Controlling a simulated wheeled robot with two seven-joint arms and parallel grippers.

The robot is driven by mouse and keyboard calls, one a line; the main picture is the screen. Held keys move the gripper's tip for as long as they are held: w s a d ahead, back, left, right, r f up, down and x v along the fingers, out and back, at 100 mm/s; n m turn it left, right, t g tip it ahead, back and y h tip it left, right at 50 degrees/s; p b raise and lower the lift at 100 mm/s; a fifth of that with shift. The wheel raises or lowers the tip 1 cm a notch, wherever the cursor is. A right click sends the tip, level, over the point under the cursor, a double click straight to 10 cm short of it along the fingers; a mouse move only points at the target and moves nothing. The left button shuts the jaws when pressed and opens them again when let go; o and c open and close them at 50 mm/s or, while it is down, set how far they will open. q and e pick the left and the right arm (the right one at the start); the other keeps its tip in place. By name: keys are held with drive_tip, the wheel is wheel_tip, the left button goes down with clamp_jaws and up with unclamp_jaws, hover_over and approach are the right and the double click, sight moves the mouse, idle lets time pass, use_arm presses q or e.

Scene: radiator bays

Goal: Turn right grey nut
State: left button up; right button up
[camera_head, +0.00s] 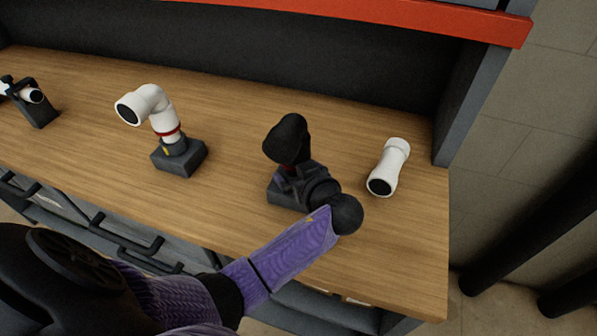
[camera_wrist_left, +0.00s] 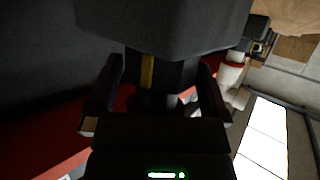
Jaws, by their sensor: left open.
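The right grey nut (camera_wrist_left: 170,72), dark with a yellow stripe, sits against a grey block in the left wrist view. My left gripper (camera_wrist_left: 158,80) is open, with one finger on each side of the nut. I cannot tell whether the fingers touch it. In the head view my left gripper (camera_head: 293,183) is at the right-hand fitting, which has a black elbow (camera_head: 287,138) on top and a grey base block (camera_head: 284,196). My wrist and gripper hide most of the nut there. My right gripper is not in view.
A white elbow (camera_head: 147,101) stands on another grey block (camera_head: 180,157) to the left. A loose white pipe piece (camera_head: 391,165) is close to the right of my wrist. A black fitting (camera_head: 36,103) is at far left. A red shelf edge (camera_head: 400,14) spans above the wooden bench (camera_head: 235,125).

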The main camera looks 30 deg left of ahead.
use_arm(q)
drive_tip(key=c, duration=1)
drive_tip(key=n+g+b, duration=0.1)
drive_tip(key=g+b, duration=0.1)
drive_tip(key=f+n+g+y+b, duration=0.1)
drive_tip(key=n+b, duration=0.1)
drive_tip(key=shift+w+d+g+y+b, duration=0.2)
drive_tip(key=shift+g+y+b, duration=0.1)
drive_tip(key=shift+g+b, duration=0.1)
drive_tip(key=shift+r+n+g+b, duration=0.2)
drive_tip(key=shift+n+g+b, duration=0.15)
drive_tip(key=shift+n, duration=0.25)
drive_tip(key=shift+a+r+g, duration=0.1)
drive_tip(key=shift+r+g, duration=0.05)
drive_tip(key=shift+g, duration=0.2)
drive_tip(key=shift+r, duration=0.15)
drive_tip(key=o, duration=1)
drive_tip(key=v, duration=1)
drive_tip(key=shift+p, duration=0.45)
